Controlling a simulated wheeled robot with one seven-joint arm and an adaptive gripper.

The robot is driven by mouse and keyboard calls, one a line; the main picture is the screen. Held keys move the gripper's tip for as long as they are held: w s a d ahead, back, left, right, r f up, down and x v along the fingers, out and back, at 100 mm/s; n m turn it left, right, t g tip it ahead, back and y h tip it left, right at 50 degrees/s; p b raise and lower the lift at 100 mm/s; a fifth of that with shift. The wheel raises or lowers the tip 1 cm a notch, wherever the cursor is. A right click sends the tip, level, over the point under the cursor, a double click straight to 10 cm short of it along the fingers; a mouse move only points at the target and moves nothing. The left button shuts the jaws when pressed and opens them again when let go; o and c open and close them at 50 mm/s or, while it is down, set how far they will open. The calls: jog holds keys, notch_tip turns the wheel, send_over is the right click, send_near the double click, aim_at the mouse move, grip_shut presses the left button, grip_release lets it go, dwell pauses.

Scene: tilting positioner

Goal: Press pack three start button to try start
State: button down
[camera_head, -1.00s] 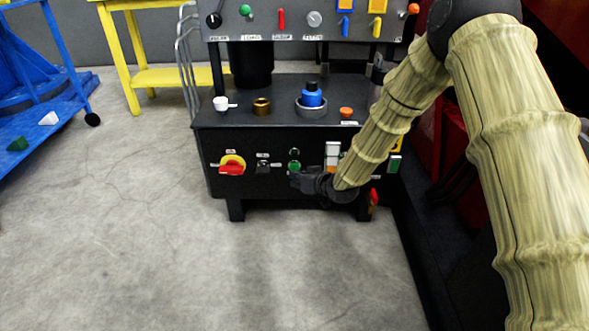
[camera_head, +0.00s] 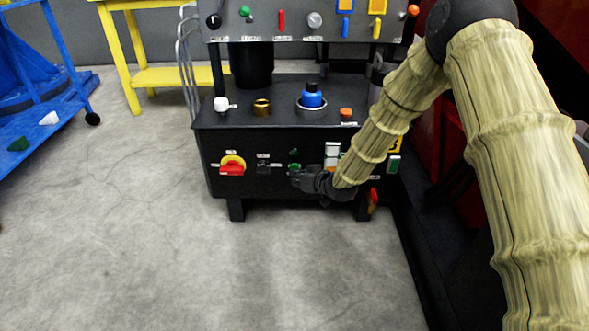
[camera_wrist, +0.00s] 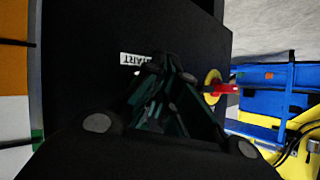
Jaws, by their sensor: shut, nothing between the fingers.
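The black panel front has a column of small green buttons (camera_head: 294,153), and my gripper (camera_head: 293,173) is right at the lower one. The fingers partly cover that lower button, and I cannot tell whether they touch it. In the wrist view my gripper (camera_wrist: 160,72) is shut and empty, pointing at the black panel. A white label (camera_wrist: 136,59) ending in "ART" shows just beyond the fingertips. The button face itself is hidden behind the fingers in the wrist view. No pack number is readable.
A red-and-yellow rotary switch (camera_head: 232,165) is on the panel left of my gripper, with a small black switch (camera_head: 263,163) between. White square buttons (camera_head: 332,150) are just right. A blue knob (camera_head: 312,96) stands on the ledge above. Floor in front is clear.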

jog(key=shift+w, duration=0.45)
dwell(0.6)
jog(key=shift+s+r+p, duration=0.1)
jog(key=shift+s+p, duration=0.05)
jog(key=shift+p, duration=0.25)
jog(key=shift+s+p, duration=0.45)
jog(key=shift+s, duration=0.3)
jog(key=s+p, duration=0.2)
jog(key=s, duration=0.3)
dwell(0.4)
dwell(0.6)
